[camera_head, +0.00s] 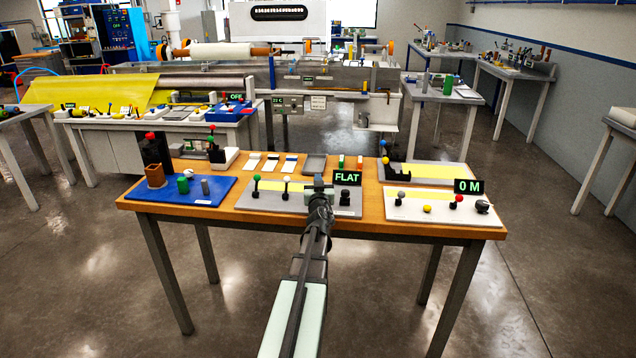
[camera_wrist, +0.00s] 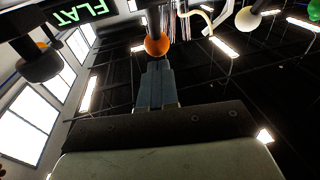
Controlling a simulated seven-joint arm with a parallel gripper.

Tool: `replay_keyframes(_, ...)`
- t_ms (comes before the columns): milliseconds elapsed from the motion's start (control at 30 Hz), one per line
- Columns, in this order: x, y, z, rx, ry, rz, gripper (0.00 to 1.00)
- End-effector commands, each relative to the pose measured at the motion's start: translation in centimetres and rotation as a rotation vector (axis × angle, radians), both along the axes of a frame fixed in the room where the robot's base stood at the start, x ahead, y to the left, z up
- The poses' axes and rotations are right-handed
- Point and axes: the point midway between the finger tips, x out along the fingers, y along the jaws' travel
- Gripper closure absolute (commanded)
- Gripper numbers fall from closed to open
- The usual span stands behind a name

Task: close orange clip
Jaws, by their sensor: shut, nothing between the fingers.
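An orange ball knob (camera_wrist: 157,44) on a dark stem shows in the wrist view, just beyond my fingertips. I take it for the handle of the orange clip; I cannot tell whether the fingers touch it. In the head view my gripper (camera_head: 318,183) is over the grey panel (camera_head: 248,203) with the "FLAT" sign (camera_head: 347,178) and hides the orange knob there. My gripper (camera_wrist: 156,68) is shut with its fingers together and nothing between them. The sign also shows in the wrist view (camera_wrist: 78,12).
On the same panel stand a green knob (camera_head: 257,179), a pale knob (camera_head: 287,180) and a black knob (camera_head: 345,196). A blue tray (camera_head: 215,200) lies left; a white panel (camera_head: 410,212) with a "0 M" sign (camera_head: 468,186) lies right. All are on a wooden table (camera_head: 380,231).

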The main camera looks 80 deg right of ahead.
Motion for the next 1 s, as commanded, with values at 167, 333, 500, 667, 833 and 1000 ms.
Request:
replay_keyframes(167,0.0,0.0,0.0,0.005,0.0,-0.001,1.0)
replay_keyframes(333,0.0,0.0,0.0,0.005,0.0,0.0,1.0)
replay_keyframes(500,0.0,0.0,0.0,0.004,0.0,0.0,1.0)
replay_keyframes(667,-0.1,0.5,0.2,0.004,0.0,0.0,1.0)
replay_keyframes(833,-0.4,2.4,1.3,0.003,0.0,-0.001,1.0)
replay_keyframes(1000,-0.9,5.1,2.9,0.003,0.001,0.0,1.0)
